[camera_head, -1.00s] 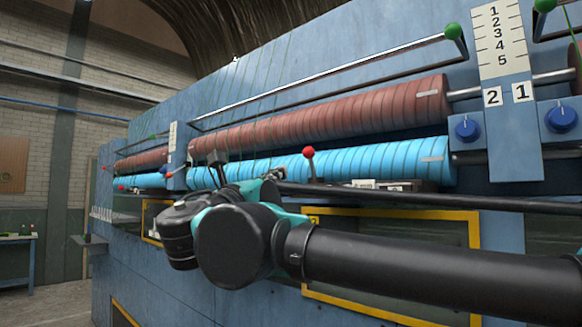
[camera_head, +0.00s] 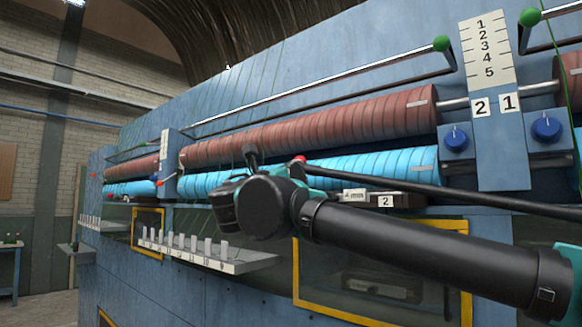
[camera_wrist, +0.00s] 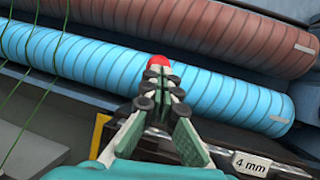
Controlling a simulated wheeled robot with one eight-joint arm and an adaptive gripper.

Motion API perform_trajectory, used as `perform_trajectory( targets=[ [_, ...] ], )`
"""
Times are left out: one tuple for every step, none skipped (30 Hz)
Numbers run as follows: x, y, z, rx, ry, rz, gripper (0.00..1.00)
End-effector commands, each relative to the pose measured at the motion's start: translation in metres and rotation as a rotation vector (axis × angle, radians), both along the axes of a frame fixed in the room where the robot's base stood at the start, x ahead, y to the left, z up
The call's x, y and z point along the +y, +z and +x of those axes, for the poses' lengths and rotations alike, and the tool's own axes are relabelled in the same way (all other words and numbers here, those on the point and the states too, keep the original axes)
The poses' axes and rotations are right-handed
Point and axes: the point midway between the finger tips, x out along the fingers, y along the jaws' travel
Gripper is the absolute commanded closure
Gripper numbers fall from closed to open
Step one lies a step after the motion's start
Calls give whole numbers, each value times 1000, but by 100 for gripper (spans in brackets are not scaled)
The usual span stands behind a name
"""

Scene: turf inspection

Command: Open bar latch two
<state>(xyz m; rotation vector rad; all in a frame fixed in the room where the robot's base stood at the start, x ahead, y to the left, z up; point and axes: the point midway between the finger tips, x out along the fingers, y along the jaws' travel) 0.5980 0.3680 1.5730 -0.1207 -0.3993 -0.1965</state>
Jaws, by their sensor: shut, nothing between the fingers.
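A red ball knob (camera_head: 300,159) shows just above my arm in the head view, in front of the blue ringed roller (camera_head: 385,165); its stem is hidden. Next to it is a dark block with a "2" label (camera_head: 386,201). In the wrist view the red knob (camera_wrist: 158,62) is right beyond the tips of my gripper (camera_wrist: 157,85), which is shut and empty. I cannot tell whether they touch. A bar with a green ball end (camera_head: 441,44) runs above the brown roller (camera_head: 350,121), by the "2" plate. Which part is bar latch two is not labelled.
A second green-ended bar (camera_head: 530,17) is by the "1" plate. Blue dials (camera_head: 456,140) sit on the panel. A shelf of pale numbered pegs (camera_head: 220,258) juts out below. Yellow-framed openings (camera_head: 297,275) are beneath. A "4 mm" label (camera_wrist: 251,164) lies right of my gripper. Open floor is at left.

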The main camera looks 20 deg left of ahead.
Motion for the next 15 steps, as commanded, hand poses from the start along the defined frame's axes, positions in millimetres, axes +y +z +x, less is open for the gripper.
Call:
perform_trajectory(
  targets=[
    [0,0,0,0,0,0,100],
    [0,0,0,0,0,0,100],
    [0,0,0,0,0,0,100],
    [0,0,0,0,0,0,100],
    [0,0,0,1,0,0,100],
    [0,0,0,4,0,2,100],
    [0,1,1,10,0,4,100],
    [0,2,1,19,0,8,100],
    [0,4,2,35,0,15,100],
    [-1,5,3,49,0,20,100],
    [-1,6,4,64,0,27,100],
    [-2,8,6,83,-1,34,100],
    [-2,9,7,94,-1,40,100],
    [-3,10,8,104,-1,44,100],
    [-4,11,10,115,-1,48,100]
  ],
)
